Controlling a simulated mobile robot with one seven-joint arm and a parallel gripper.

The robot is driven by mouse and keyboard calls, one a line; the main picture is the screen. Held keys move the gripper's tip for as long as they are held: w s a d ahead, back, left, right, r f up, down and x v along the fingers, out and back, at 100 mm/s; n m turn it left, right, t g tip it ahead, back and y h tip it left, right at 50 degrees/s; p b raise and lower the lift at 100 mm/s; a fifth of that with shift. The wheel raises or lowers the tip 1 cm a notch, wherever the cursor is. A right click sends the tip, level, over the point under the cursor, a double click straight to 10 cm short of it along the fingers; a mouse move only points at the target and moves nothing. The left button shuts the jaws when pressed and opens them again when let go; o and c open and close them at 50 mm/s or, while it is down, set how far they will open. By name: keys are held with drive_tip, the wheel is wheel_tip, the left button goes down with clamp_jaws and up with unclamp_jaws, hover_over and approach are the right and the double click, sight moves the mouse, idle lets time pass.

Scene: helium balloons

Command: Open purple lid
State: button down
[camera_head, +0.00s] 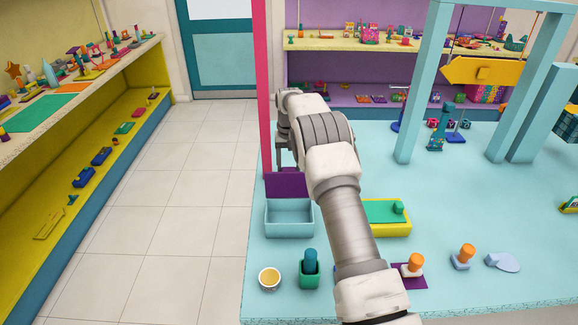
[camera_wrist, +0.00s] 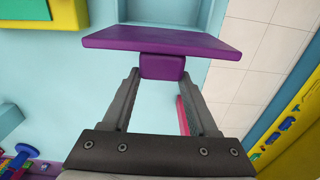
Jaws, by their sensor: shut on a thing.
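The purple lid (camera_head: 287,184) shows at the far side of the light blue box (camera_head: 289,231) in the head view. In the wrist view it is a flat purple plate (camera_wrist: 165,37) with a block-shaped handle (camera_wrist: 161,67). My gripper (camera_wrist: 162,76) is shut on that handle, one finger on each side. In the head view my gripper (camera_head: 283,162) is just above the lid and partly hidden by my arm. The box's open top and empty-looking inside show in front of the lid. Whether the lid touches the box's far rim is unclear.
A yellow box with a green lid (camera_head: 383,211) stands right of the light blue box. A yellow-filled cup (camera_head: 269,278) and a green holder with a teal peg (camera_head: 310,268) stand nearer. A pink post (camera_head: 263,90) rises close left of my gripper. The table's left edge is near.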

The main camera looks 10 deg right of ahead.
drive_tip(key=shift+s+f, duration=0.25)
drive_tip(key=shift+f, duration=0.35)
drive_tip(key=shift+c, duration=2.2)
unclamp_jaws()
drive_tip(key=shift+o, duration=1.4)
drive_tip(key=shift+w, duration=0.2)
wheel_tip(320, 180, up, 18)
drive_tip(key=p, duration=0.1)
drive_tip(key=shift+f, duration=0.15)
drive_tip(key=shift+s, duration=0.1)
